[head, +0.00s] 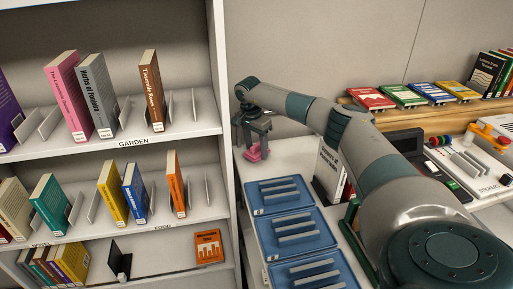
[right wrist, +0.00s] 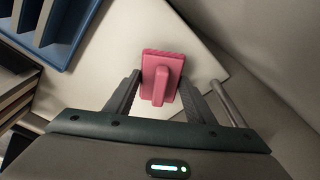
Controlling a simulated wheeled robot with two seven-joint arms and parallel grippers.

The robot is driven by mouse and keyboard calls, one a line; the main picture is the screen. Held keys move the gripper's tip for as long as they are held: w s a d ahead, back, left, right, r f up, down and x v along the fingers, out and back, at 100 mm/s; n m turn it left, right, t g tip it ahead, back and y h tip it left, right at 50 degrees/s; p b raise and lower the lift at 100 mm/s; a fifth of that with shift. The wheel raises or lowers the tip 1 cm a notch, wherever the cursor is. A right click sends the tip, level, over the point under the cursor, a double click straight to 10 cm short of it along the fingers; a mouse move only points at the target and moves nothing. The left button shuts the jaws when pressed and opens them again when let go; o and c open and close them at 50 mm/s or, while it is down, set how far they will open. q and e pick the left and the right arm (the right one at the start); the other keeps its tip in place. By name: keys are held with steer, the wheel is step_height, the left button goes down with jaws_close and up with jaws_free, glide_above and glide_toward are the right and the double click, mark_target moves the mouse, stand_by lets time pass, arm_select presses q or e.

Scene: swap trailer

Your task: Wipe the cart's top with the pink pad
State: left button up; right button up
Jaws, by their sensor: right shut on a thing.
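The pink pad (head: 253,153) is at the far end of the white cart top (head: 243,170) in the head view. In the right wrist view the pink pad (right wrist: 163,68) shows its raised grip ridge between my fingers. My right gripper (head: 255,138) is shut on the pad from above; it also shows in the right wrist view (right wrist: 160,88). The pad is at or just above the pale surface; I cannot tell if it touches. My left gripper is not in view.
Blue trays (head: 292,236) with grey dividers cover the cart nearer me. Upright books (head: 329,170) stand right of them. A bookshelf (head: 110,142) rises close on the left, and a wall is behind. A side counter (head: 480,165) holds a sticker board and more books.

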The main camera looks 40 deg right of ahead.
mark_target(259, 155)
steer(key=shift+f+b, duration=0.5)
steer(key=shift+f, duration=0.5)
stand_by(0.5)
steer(key=shift+s+a+r+p, duration=0.2)
steer(key=shift+s+p, duration=0.25)
steer(key=shift+p, duration=0.15)
steer(key=shift+s+a+p, duration=0.45)
steer(key=shift+s+p, duration=0.25)
steer(key=shift+s, duration=0.15)
steer(key=shift+s+a+p, duration=0.25)
steer(key=shift+s+p, duration=0.05)
steer(key=shift+s, duration=0.1)
steer(key=shift+f, duration=0.1)
steer(key=shift+s+a+f, duration=0.1)
steer(key=shift+f, duration=0.05)
